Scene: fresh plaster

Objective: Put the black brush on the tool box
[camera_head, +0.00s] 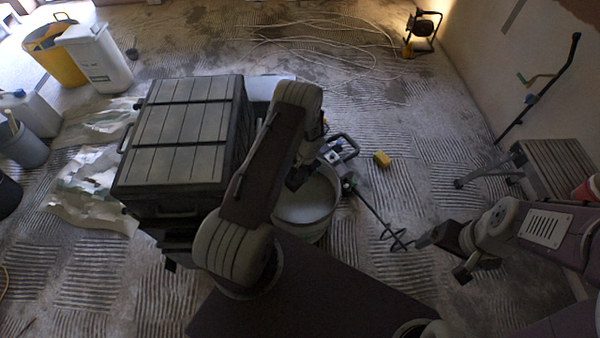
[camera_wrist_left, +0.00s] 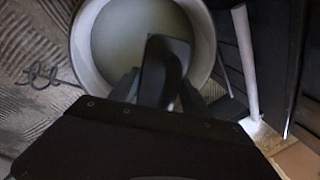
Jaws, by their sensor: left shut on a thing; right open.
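The tool box (camera_head: 180,135) is a large dark green chest with a flat, ribbed lid, left of centre in the head view. Its lid looks bare. My left gripper (camera_head: 299,178) is to the right of the tool box, over a white bucket, partly hidden by my own arm. In the left wrist view my left gripper (camera_wrist_left: 158,92) is shut on a dark object, which looks like the black brush (camera_wrist_left: 167,65). The brush is above the bucket's opening. My right gripper (camera_head: 446,256) is open and empty at the right, over the floor.
The white bucket (camera_head: 318,212) stands beside the tool box. A mixer paddle (camera_head: 375,212) and a yellow block (camera_head: 381,159) lie to its right. A grey step (camera_head: 560,165) is by the right wall. Yellow and white bins (camera_head: 98,60) stand far left.

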